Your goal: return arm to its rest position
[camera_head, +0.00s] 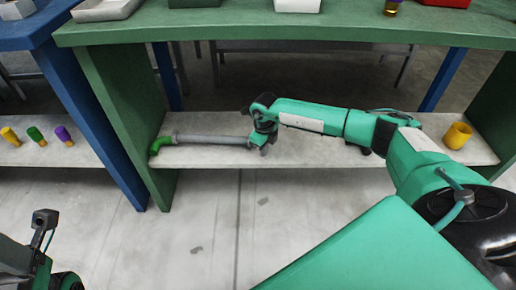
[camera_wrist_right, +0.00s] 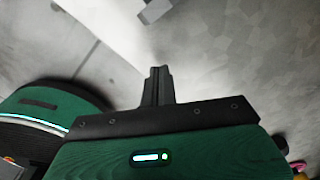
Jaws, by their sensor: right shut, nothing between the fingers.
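My right arm (camera_head: 310,115) reaches in from the right, its forearm lying across the lower shelf in the head view. Its dark wrist end (camera_head: 264,130) is beside the right end of a grey pipe (camera_head: 210,139); I cannot tell whether they touch. In the right wrist view, my right gripper (camera_wrist_right: 157,72) has its black fingers together, with nothing between them, over pale floor. My left arm (camera_head: 40,268) shows only in part at the lower left corner of the head view, and its jaws cannot be made out.
A yellow cup (camera_head: 457,135) stands at the shelf's right. A green worktop (camera_head: 300,25) runs above. Open floor (camera_head: 190,235) lies in front.

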